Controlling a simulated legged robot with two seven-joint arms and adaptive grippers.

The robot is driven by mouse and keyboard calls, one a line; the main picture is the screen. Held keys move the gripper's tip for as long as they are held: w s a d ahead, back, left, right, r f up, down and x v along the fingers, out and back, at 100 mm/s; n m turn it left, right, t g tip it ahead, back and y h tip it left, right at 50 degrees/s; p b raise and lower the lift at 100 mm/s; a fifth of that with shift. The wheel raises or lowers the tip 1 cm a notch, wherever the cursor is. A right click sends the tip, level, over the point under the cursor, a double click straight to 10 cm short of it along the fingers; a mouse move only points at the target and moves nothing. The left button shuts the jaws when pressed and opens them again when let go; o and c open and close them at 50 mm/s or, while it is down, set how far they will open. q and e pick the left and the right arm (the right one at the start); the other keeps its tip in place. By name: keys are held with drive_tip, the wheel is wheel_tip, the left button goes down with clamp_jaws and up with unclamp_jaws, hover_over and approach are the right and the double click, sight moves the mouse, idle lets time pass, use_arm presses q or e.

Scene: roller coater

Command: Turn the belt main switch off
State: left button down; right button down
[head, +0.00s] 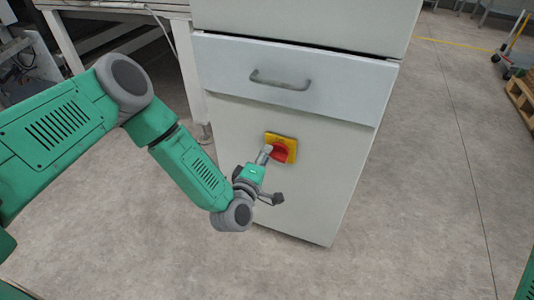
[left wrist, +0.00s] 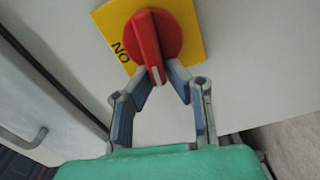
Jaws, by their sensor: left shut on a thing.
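The belt main switch is a red rotary knob (head: 279,152) on a yellow plate (head: 291,143), on the front of a light grey cabinet. In the left wrist view the red knob (left wrist: 148,35) fills the top middle, its white-marked handle end pointing down the picture. In the head view the left gripper (head: 264,156) reaches the knob from the lower left. My right gripper is not in view.
The cabinet (head: 300,195) has a drawer with a grey handle (head: 280,83) above the switch. A white table (head: 110,8) stands behind at the left. A wooden pallet (head: 521,98) lies far right. The floor beside the cabinet is clear.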

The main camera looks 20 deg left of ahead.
use_arm(q)
drive_tip(key=shift+s+f+n, duration=0.2)
drive_tip(key=shift+f+n, duration=0.45)
drive_tip(key=shift+n, duration=0.35)
drive_tip(key=c, duration=1.6)
unclamp_jaws()
drive_tip(key=shift+r, duration=0.1)
drive_tip(key=shift+r, duration=0.1)
drive_tip(key=s, duration=1.1)
drive_tip(key=shift+s+a, duration=0.25)
drive_tip(key=shift+s, duration=0.15)
